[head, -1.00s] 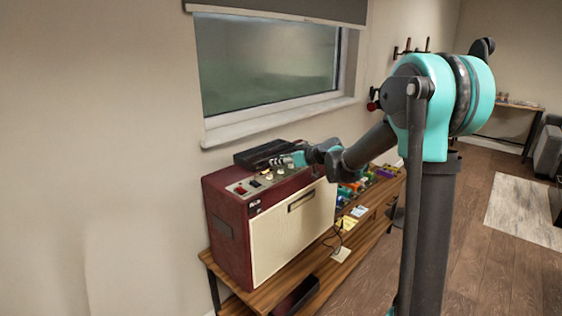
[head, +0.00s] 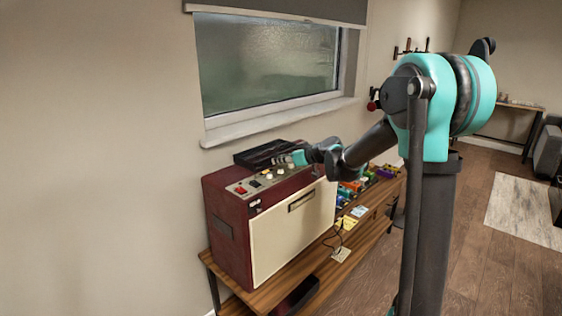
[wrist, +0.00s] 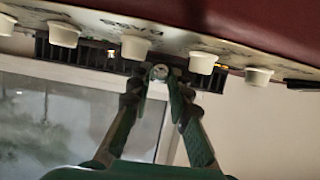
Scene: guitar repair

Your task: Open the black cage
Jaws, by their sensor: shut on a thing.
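The black cage (head: 262,152) sits at the back of the top of a dark red amplifier (head: 226,236). It looks low and flat. In the wrist view a black slatted strip that looks like part of the cage (wrist: 90,54) runs behind a row of white knobs. My gripper (wrist: 160,80) is at this strip, its two fingertips close together on a small round metal piece (wrist: 160,71). In the head view my gripper (head: 290,158) is small, over the right end of the amplifier's top. I cannot tell what the metal piece is fixed to.
White knobs (wrist: 135,47) stand close to both sides of my fingertips. The window (head: 265,65) and wall are just behind the amplifier. Colourful pedals (head: 352,187) lie on the wooden bench (head: 372,240) to the right.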

